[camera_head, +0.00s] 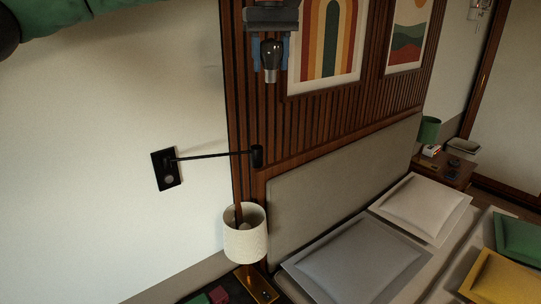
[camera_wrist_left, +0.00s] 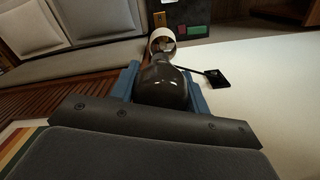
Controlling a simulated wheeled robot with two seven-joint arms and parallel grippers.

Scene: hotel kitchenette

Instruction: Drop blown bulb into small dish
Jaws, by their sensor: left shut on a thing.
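My left gripper (camera_head: 271,66) hangs at the top centre of the head view, high in front of the slatted wall. Its blue fingers are shut on a dark, greyed bulb (camera_head: 271,53), whose narrow end points down in that view. In the left wrist view, the bulb (camera_wrist_left: 162,84) sits between the two blue fingers of the gripper (camera_wrist_left: 162,78). I cannot make out the small dish. A brass tray-like piece (camera_head: 262,292) shows at the nightstand below, partly cut off by the frame. My right gripper is not in view.
A black swing-arm wall lamp (camera_head: 212,155) reaches out below the gripper. The bed with pillows (camera_head: 355,260) fills the lower right. The air around the gripper looks free.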

